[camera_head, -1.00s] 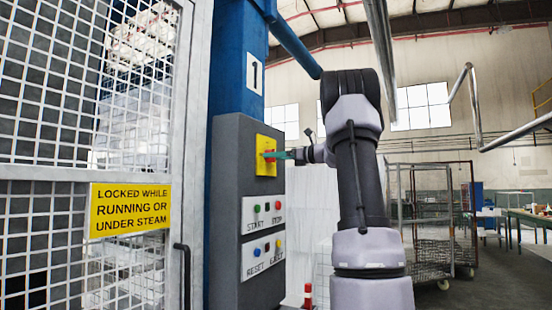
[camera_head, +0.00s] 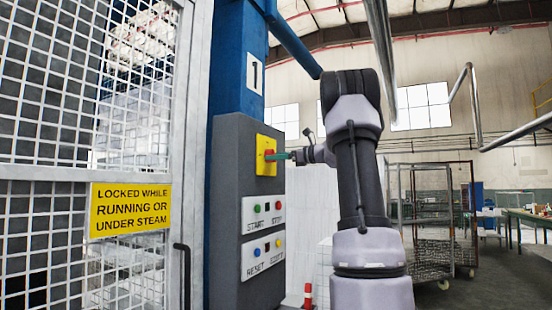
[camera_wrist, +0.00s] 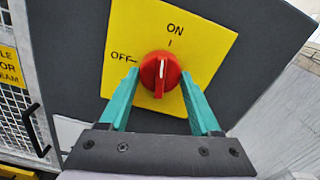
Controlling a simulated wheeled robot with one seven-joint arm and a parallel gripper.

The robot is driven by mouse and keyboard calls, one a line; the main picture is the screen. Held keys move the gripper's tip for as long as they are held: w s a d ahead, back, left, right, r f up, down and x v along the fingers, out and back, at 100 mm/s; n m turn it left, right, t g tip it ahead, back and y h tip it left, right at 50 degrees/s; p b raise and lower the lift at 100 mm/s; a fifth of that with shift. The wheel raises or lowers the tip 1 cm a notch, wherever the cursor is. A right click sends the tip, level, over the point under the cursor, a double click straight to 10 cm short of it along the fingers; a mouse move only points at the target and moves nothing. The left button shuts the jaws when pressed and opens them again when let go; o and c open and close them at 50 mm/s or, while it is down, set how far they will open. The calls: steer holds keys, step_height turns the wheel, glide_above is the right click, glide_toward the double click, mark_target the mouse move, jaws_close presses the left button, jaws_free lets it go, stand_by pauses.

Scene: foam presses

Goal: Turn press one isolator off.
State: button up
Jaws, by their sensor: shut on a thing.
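The press one isolator is a red rotary knob (camera_wrist: 160,74) on a yellow plate (camera_wrist: 205,42) marked ON and OFF. In the wrist view its white line points roughly up, close to the ON mark and away from the OFF mark at left. My gripper (camera_wrist: 158,76) has its teal fingers on either side of the knob and is shut on it. In the head view my gripper (camera_head: 283,156) reaches from the right to the red knob (camera_head: 269,155) on the grey control box (camera_head: 229,180).
Below the isolator are a START/STOP panel (camera_head: 248,222) and a RESET/EJECT panel (camera_head: 248,268). A mesh guard door (camera_head: 190,110) with a yellow warning sign (camera_head: 130,210) stands at left. Wire cage trolleys (camera_head: 432,220) stand behind my arm at right.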

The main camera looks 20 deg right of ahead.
steer(key=shift+d+n, duration=0.15)
steer(key=shift+n, duration=7.35)
steer(key=o, duration=1.4)
steer(key=shift+r, duration=0.1)
steer(key=shift+c, duration=0.2)
steer(key=v, duration=1)
steer(key=shift+s+d, duration=0.3)
